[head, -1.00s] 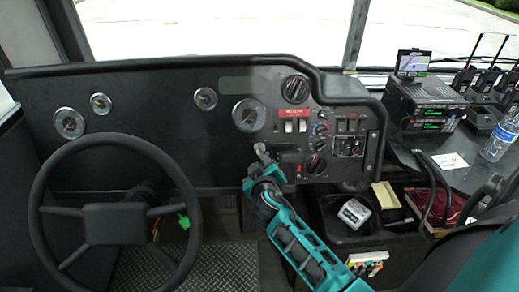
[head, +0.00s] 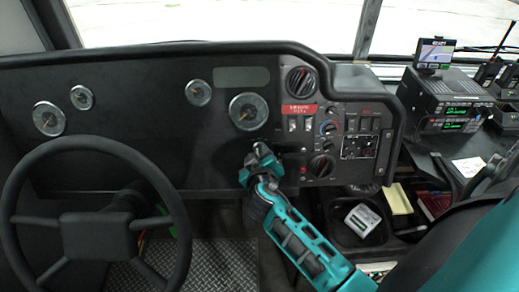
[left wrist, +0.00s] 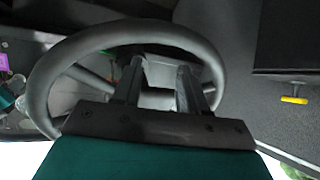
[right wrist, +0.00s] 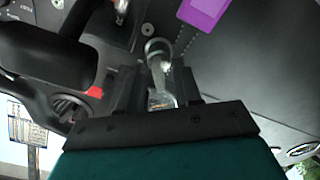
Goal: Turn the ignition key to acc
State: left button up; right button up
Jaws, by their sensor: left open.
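My right gripper (head: 262,152) is at the dashboard, below the large right gauge and left of the switch panel. In the right wrist view its two dark fingers (right wrist: 159,90) stand apart on either side of a small metallic piece (right wrist: 160,98), perhaps the ignition key. A round metal cylinder (right wrist: 158,50) shows just beyond the fingertips. The key's shape and angle are unclear, and the head view hides it behind the gripper. I cannot tell whether the fingers touch it. My left gripper (left wrist: 158,85) is open and empty, with the steering wheel (left wrist: 120,38) beyond it.
The steering wheel (head: 95,150) fills the left of the head view. The switch panel (head: 345,125), with knobs and rockers, is close right of my right gripper. A tray (head: 338,237) holds a white box (head: 362,219). A radio stack (head: 440,100) stands at the right.

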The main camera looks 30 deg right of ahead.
jog(key=shift+w+d+f, duration=0.1)
jog(key=shift+w+d, duration=0.05)
jog(key=shift+w, duration=0.15)
grip_shut()
dwell(0.5)
